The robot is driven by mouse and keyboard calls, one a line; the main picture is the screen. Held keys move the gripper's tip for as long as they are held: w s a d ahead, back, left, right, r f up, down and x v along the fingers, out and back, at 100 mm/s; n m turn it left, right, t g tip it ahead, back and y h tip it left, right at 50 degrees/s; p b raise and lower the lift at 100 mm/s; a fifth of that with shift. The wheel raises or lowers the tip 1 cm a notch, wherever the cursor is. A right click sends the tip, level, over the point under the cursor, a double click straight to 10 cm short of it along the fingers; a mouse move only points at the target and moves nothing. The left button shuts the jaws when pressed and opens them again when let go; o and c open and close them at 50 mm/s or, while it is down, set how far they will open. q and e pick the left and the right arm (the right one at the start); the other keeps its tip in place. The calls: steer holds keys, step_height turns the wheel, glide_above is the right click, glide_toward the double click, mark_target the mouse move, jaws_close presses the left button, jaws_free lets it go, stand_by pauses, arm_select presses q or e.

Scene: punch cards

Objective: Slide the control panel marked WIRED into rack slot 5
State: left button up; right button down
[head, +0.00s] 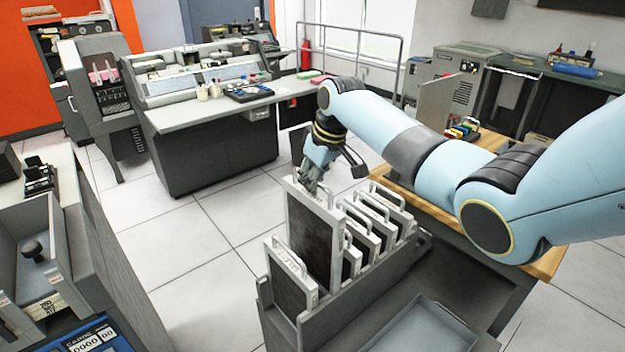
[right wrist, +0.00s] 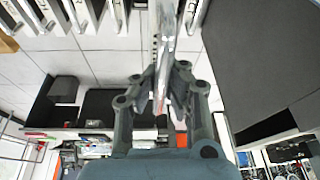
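The rack (head: 345,315) is a long grey trough in the head view holding several dark panels with light frames and handles. One control panel (head: 313,240) stands upright and higher than the others; its lettering is too small to read. My right gripper (head: 312,180) is at its top edge. In the right wrist view, the fingers (right wrist: 163,95) close on both sides of a thin light edge of this panel (right wrist: 165,35). Its lower end is hidden behind the rack wall and the front panel, so I cannot tell how deep it sits. My left gripper is not in view.
A shorter panel (head: 288,280) stands in the rack's near left end, and several panels (head: 372,225) stand to the right. A grey tray (head: 425,332) lies at the front right. A wooden table (head: 545,262) is behind the rack. The floor left of the rack is clear.

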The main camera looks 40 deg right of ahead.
steer(key=shift+w+r+p, duration=0.1)
steer(key=shift+r+p, duration=0.15)
steer(key=shift+p, duration=0.15)
steer(key=shift+f, duration=0.1)
steer(key=b, duration=0.4)
glide_above(312, 227)
steer(key=w+d, duration=0.1)
steer(key=w, duration=0.1)
steer(key=shift+s+f, duration=0.2)
steer(key=shift+f, duration=3.3)
steer(key=shift+r+p, duration=0.1)
steer(key=shift+p, duration=0.35)
steer(key=shift+f+b, duration=2.45)
steer(key=shift+f, duration=1.1)
